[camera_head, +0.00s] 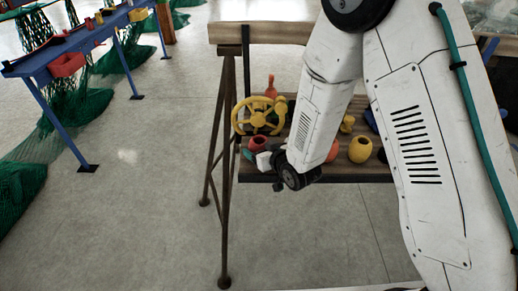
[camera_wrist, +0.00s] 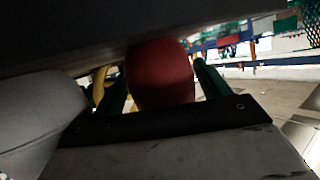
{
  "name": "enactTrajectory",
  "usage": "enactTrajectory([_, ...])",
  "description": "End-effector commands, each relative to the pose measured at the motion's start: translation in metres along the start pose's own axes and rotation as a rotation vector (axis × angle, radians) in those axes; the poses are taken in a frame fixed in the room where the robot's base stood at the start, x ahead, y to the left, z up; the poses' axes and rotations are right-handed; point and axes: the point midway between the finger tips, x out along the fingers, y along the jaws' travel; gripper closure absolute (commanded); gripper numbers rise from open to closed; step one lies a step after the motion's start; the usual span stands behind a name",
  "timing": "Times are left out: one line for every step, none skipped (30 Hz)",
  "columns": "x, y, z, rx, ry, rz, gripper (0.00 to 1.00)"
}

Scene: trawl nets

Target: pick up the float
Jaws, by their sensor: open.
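A dark red, rounded float (camera_wrist: 160,75) fills the middle of the wrist view, between the two green fingers of my gripper (camera_wrist: 158,88). One finger shows on each side of it, and I cannot tell whether they touch it. In the head view a red rounded piece, apparently this float (camera_head: 258,144), sits near the front left of the wooden bench. My gripper (camera_head: 257,157) is at its near side there, small and partly hidden by my wrist. The float's underside is hidden.
A yellow handwheel (camera_head: 258,115) stands close behind the float, with an orange-red bottle-shaped piece (camera_head: 271,87) beyond it. A yellow round pot (camera_head: 360,149) is farther right on the wooden bench (camera_head: 350,173). A blue table (camera_head: 75,45) with green nets stands left; floor between is clear.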

Motion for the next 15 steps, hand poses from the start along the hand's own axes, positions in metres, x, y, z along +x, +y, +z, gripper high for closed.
enactTrajectory([0.0020, -0.0004, 0.0001, 0.000, 0.000, -0.001, 0.25])
enactTrajectory([0.0025, -0.0006, -0.0001, 0.000, 0.000, -0.001, 0.25])
enactTrajectory([0.0027, -0.0008, -0.0002, 0.000, 0.000, -0.001, 0.25])
enactTrajectory([0.0026, -0.0009, -0.0002, -0.001, 0.000, -0.001, 0.25])
enactTrajectory([0.0026, -0.0010, -0.0003, -0.001, 0.000, -0.001, 0.25])
enactTrajectory([0.0025, -0.0012, -0.0003, -0.001, 0.000, -0.001, 0.25])
enactTrajectory([0.0025, -0.0013, -0.0003, -0.001, 0.000, -0.002, 0.25])
enactTrajectory([0.0025, -0.0014, -0.0003, -0.001, 0.000, -0.002, 0.33])
enactTrajectory([0.0025, -0.0016, -0.0003, -0.001, 0.000, -0.002, 0.44])
enactTrajectory([0.0025, -0.0016, -0.0002, -0.001, 0.000, -0.002, 0.53])
enactTrajectory([0.0025, -0.0017, -0.0002, -0.001, 0.000, -0.002, 0.59])
enactTrajectory([0.0025, -0.0018, -0.0003, -0.001, 0.000, -0.002, 0.59])
enactTrajectory([0.0025, -0.0018, -0.0004, -0.001, 0.000, -0.002, 0.59])
enactTrajectory([0.0025, -0.0018, -0.0004, -0.001, 0.000, -0.002, 0.59])
enactTrajectory([0.0025, -0.0019, -0.0004, -0.001, 0.000, -0.002, 0.59])
